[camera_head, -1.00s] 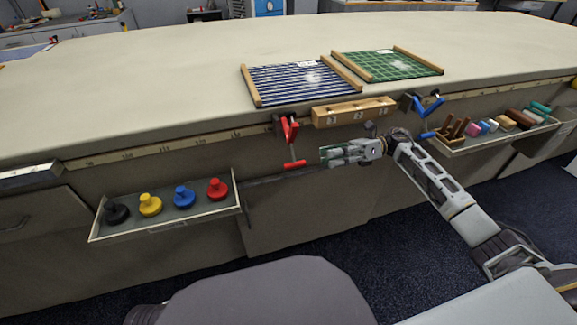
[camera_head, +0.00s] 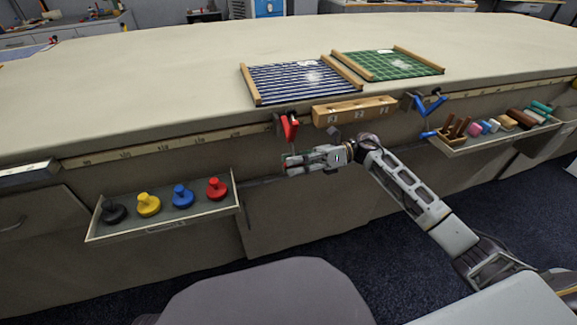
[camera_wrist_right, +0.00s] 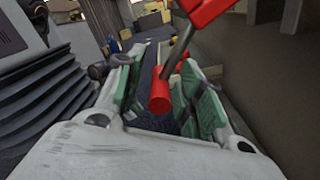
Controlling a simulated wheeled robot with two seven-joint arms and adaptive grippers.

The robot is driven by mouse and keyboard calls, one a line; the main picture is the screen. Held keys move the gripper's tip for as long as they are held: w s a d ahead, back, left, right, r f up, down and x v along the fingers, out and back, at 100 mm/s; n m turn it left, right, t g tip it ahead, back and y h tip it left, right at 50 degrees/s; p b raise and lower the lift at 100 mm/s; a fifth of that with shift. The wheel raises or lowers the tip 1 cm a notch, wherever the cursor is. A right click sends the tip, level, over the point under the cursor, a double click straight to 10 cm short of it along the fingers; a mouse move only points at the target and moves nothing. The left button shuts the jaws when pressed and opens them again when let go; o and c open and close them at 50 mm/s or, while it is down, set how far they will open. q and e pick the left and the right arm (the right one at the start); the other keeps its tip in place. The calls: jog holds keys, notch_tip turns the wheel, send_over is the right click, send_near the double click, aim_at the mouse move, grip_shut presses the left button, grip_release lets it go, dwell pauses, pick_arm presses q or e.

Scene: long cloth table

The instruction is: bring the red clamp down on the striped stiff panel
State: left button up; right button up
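The panel lies flat on the table between two wooden strips. My right gripper (camera_head: 288,164) is at the clamp's lower end and hides its red crossbar in the head view. In the right wrist view, the red handle (camera_wrist_right: 160,92) lies between the green-padded fingers of that gripper (camera_wrist_right: 166,88). The fingers are apart, with a gap visible beside the handle. My left gripper is not in view.
A green checked panel (camera_head: 387,65) lies right of the striped one. A blue clamp (camera_head: 428,106) hangs at the edge below it. A wooden block (camera_head: 353,111) sits between the clamps. An open tray of coloured knobs (camera_head: 100,236) juts out left; another tray (camera_head: 484,144) juts out right.

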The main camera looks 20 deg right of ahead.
jog(key=shift+a, duration=0.8)
jog(key=shift+c, duration=0.4)
grip_shut()
